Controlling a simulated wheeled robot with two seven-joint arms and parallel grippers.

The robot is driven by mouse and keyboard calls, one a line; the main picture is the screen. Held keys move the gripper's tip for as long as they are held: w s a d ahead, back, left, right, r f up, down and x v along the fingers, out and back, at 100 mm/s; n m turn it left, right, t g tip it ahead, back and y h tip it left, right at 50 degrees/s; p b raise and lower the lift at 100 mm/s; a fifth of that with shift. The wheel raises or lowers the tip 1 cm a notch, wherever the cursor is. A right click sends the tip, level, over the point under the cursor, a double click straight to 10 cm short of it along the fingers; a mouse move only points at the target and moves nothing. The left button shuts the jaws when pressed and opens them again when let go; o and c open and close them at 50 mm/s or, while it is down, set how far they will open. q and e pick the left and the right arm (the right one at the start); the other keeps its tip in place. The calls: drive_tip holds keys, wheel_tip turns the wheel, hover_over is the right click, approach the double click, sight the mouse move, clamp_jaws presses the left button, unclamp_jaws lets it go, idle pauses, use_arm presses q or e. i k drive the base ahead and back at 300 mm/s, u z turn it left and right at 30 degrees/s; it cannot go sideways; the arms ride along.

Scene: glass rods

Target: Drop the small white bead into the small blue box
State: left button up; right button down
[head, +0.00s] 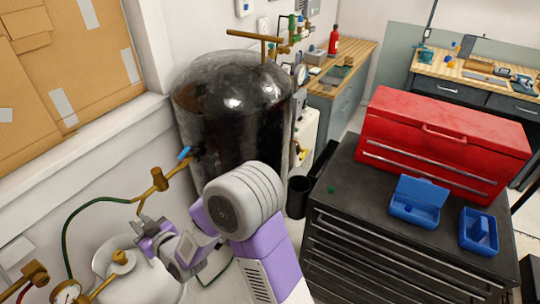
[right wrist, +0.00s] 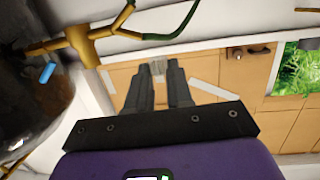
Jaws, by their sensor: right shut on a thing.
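My right gripper (head: 141,217) is at the left of the head view, above a white rounded tank (head: 140,285) and far from the blue boxes. In the right wrist view its fingers (right wrist: 159,70) are nearly together on a small pale thing (right wrist: 158,68), which I take for the white bead; its shape is unclear. A blue box with a raised lid (head: 418,202) stands on the black tool cabinet. A second open blue box (head: 480,233) stands to its right. I cannot tell which is the small one. My left gripper is not in view.
A red toolbox (head: 440,140) stands behind the boxes on the black cabinet (head: 350,215). A small green thing (head: 331,188) lies on the cabinet's left part. A large dark tank (head: 235,115) and brass pipes (head: 160,178) stand close to my right arm.

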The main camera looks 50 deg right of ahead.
sight(417, 214)
drive_tip(key=u, duration=0.7)
drive_tip(key=k, duration=1.25)
drive_tip(key=z, duration=1.85)
